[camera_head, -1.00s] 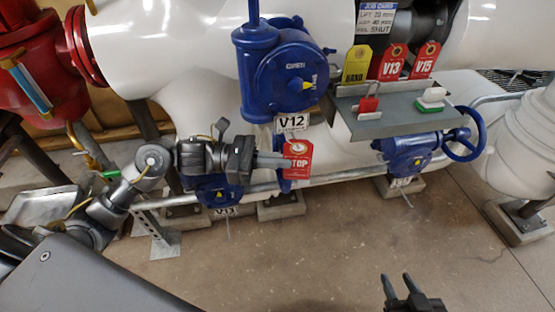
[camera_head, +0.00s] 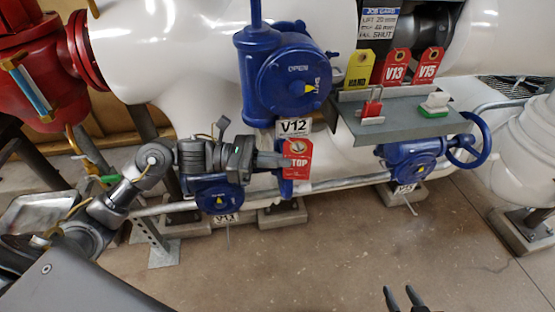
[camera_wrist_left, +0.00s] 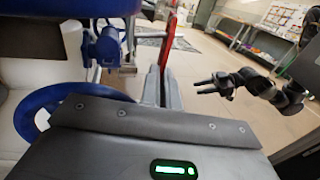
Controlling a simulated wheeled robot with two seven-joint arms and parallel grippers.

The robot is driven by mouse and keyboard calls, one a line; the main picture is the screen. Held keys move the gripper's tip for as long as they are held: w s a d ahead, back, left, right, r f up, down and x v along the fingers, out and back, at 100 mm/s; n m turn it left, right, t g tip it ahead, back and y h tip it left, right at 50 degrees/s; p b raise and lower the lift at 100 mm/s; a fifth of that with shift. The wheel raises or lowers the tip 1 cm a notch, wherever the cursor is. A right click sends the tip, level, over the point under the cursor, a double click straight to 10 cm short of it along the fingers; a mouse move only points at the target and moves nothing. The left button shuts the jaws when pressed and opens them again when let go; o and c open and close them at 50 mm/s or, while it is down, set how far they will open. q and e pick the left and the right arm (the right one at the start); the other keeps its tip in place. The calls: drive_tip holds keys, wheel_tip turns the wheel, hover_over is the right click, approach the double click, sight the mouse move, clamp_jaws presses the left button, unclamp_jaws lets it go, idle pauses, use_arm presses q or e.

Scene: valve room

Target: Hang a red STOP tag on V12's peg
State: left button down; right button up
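A red STOP tag (camera_head: 299,152) is held by my left gripper (camera_head: 286,161), just below the V12 label (camera_head: 294,127) on the blue valve (camera_head: 290,80). The gripper covers the tag's left edge and part of its word. In the left wrist view the tag (camera_wrist_left: 168,42) stands edge-on at the fingertips. V12's peg cannot be made out clearly; I cannot tell whether the tag touches it. My right gripper (camera_head: 405,298) is low at the bottom edge, empty, its two fingers apart. It also shows in the left wrist view (camera_wrist_left: 213,84).
A pipe rail runs behind my left gripper. The floor in front is open.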

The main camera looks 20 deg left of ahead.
use_arm(q)
drive_tip(key=shift+f, duration=0.1)
drive_tip(key=shift+w+a+f+b, duration=0.15)
drive_tip(key=shift+w+f+b, duration=0.15)
drive_tip(key=shift+b, duration=0.65)
idle(0.4)
drive_tip(key=shift+w+a+f+b, duration=0.1)
drive_tip(key=shift+w+f+b, duration=0.1)
drive_tip(key=shift+b, duration=0.5)
drive_tip(key=c, duration=1.6)
unclamp_jaws()
drive_tip(key=shift+o, duration=0.2)
